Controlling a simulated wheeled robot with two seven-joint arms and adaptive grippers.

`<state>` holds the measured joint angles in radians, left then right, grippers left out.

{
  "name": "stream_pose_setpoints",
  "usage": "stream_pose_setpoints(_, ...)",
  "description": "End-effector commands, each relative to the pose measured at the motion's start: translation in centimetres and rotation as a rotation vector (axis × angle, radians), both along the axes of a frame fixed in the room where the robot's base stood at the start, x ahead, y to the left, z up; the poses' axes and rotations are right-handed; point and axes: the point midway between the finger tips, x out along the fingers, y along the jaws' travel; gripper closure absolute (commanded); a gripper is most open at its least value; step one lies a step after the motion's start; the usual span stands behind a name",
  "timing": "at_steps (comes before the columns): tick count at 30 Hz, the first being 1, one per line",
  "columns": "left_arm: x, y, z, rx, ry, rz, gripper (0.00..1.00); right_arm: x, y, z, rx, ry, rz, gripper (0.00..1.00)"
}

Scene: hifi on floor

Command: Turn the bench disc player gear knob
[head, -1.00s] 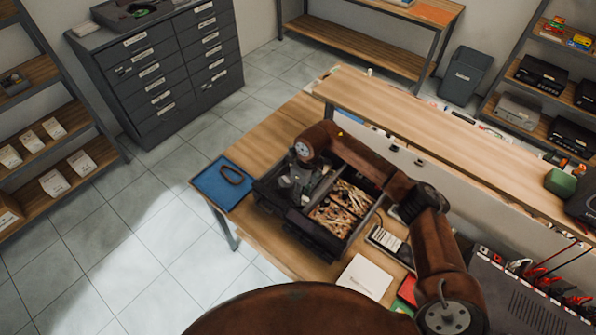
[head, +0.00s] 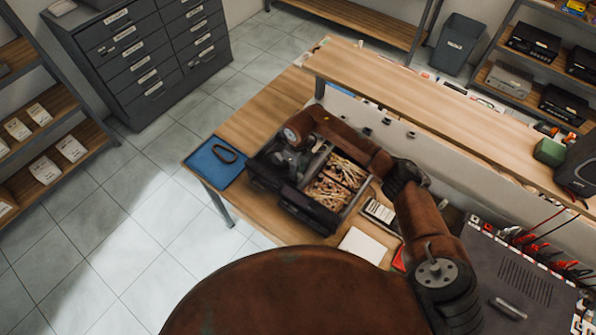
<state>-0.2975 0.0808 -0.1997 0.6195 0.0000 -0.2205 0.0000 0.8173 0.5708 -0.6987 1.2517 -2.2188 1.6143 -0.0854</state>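A dark open-topped unit (head: 317,222) sits on the wooden bench; it looks like the bench disc player, though I cannot be sure. One part holds a tangle of pale stick-like pieces (head: 335,183). My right arm reaches in from the lower right across its back edge. My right gripper (head: 291,165) points down over the unit's left part. It is small and dark against the dark interior, so its fingers and any contact are unclear. I cannot make out the gear knob; the gripper and arm may cover it. My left gripper is not in view.
A blue mat (head: 206,172) with a dark loop lies left of the unit. A white pad (head: 360,246) and a small keyed device (head: 381,213) lie to its right. A raised wooden shelf (head: 440,110) runs behind my arm. A grey ventilated case (head: 510,285) stands at right.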

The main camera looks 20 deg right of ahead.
Motion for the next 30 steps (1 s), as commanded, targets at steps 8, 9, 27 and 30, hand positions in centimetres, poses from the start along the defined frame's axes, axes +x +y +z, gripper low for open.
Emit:
stream_pose_setpoints(8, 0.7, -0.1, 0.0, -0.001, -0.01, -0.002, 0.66, 0.1, 0.0, -0.1, 0.0, 0.002, 0.001, 0.83)
stream_pose_setpoints(9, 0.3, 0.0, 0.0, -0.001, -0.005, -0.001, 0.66, 0.1, 0.0, -0.1, 0.0, 0.002, 0.001, 0.86)
stream_pose_setpoints(27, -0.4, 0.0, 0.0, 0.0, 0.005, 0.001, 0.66, 0.0, -0.1, -0.1, 0.0, 0.002, -0.011, 1.0)
stream_pose_setpoints(30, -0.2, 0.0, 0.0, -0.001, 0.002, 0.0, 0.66, 0.0, -0.1, -0.1, -0.002, 0.002, -0.035, 1.0)
